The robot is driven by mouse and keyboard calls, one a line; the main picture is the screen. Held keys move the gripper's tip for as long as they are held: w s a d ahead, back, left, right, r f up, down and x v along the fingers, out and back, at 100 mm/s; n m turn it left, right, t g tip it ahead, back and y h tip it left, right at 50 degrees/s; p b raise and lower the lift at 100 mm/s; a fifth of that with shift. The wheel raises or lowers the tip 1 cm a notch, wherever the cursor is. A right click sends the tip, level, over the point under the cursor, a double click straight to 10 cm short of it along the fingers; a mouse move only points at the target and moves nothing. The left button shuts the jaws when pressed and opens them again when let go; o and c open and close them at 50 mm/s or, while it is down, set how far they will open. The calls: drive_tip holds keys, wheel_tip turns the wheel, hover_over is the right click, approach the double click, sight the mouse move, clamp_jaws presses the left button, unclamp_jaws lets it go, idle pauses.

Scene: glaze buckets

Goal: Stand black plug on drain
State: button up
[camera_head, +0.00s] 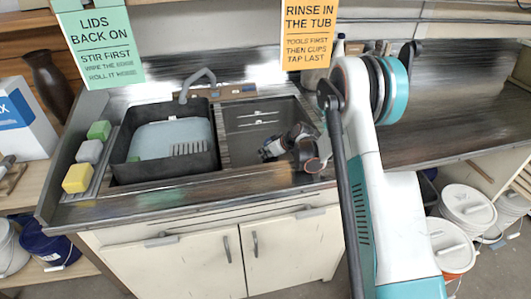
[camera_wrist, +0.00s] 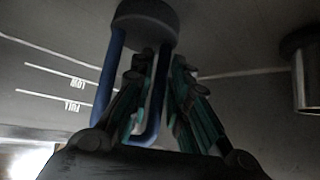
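The black plug (camera_wrist: 145,22) is a dark round piece with a blue loop handle at the top of the wrist view, which looks upside down. My gripper (camera_wrist: 163,68) has its fingers close together on one leg of the loop, with the plug beyond the fingertips. In the head view my gripper (camera_head: 285,143) is down inside the right-hand sink basin (camera_head: 245,110). The plug cannot be made out in that view. The drain is hidden in both views, and whether the plug touches the basin floor cannot be told.
A metal cylinder (camera_wrist: 308,75) stands at the right of the wrist view. The basin wall carries level lines (camera_wrist: 55,78). In the head view, a dark tub (camera_head: 118,160) fills the left basin, below the tap (camera_head: 197,82). Sponges (camera_head: 77,178) lie farther left.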

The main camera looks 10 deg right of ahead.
drive_tip(key=shift+o, duration=0.2)
drive_tip(key=shift+r, duration=0.2)
drive_tip(key=p+v, duration=0.2)
drive_tip(key=v, duration=0.5)
drive_tip(key=shift+s+p, duration=0.15)
drive_tip(key=shift+p, duration=0.2)
drive_tip(key=shift+r, duration=0.1)
